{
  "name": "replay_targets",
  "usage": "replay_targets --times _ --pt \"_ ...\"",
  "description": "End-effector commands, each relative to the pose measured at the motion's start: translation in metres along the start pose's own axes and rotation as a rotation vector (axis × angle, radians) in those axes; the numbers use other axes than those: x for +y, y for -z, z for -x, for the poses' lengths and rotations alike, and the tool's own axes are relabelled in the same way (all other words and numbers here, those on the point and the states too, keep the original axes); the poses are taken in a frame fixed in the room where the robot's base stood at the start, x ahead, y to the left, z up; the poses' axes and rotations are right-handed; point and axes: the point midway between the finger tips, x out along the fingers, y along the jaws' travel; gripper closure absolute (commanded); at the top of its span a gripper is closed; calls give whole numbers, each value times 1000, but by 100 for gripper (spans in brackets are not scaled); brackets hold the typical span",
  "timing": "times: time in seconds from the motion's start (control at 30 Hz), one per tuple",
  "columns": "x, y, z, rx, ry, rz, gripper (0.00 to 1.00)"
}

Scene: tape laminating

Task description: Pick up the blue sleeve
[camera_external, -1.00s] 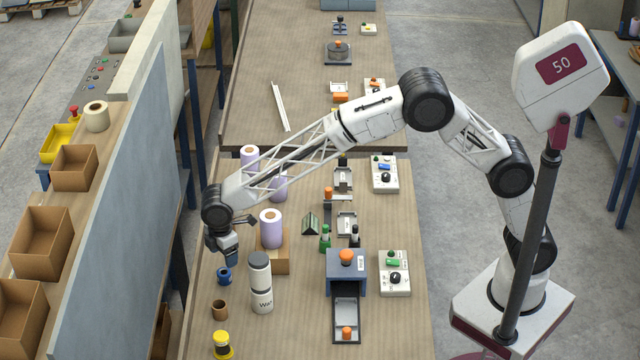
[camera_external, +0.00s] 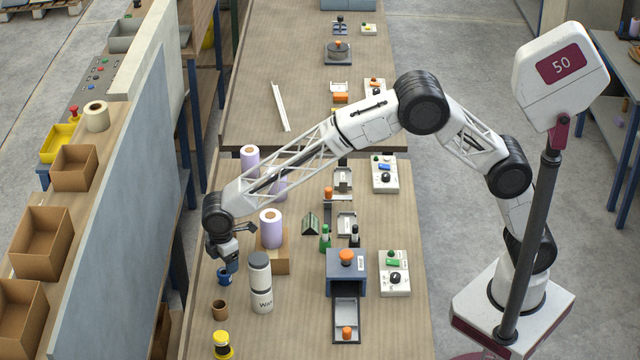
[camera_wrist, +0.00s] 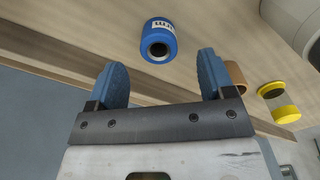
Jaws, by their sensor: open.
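The blue sleeve (camera_external: 225,277) stands on the wooden table near its left edge. It also shows in the wrist view (camera_wrist: 158,40) as a short blue cylinder with a dark central hole and a white label. My gripper (camera_external: 226,264) is just above the sleeve in the external view. In the wrist view my gripper (camera_wrist: 162,75) has its two blue fingers spread wide, with nothing between them. There the sleeve lies beyond the fingertips, roughly in line with the gap. The gripper partly overlaps the sleeve's top in the external view.
A brown sleeve (camera_external: 220,309) and a yellow-capped jar (camera_external: 221,345) stand in front of the blue sleeve. A white and grey bottle (camera_external: 261,283) stands close on its right.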

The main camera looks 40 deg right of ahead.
Motion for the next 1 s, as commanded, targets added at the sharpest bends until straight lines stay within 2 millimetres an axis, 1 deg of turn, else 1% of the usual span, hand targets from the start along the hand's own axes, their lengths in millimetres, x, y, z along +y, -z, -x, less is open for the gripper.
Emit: replay_targets --times 0.17,0.27,0.5,0.6,0.73,1.0 --pt "0 1 -5 -1 1 0 25" --pt "1 2 -13 -2 1 0 25" --pt "2 4 -40 -1 1 0 25" --pt "2 4 -47 -1 1 0 25" --pt "2 4 -52 0 0 0 25" --pt "2 4 -52 0 0 0 25"
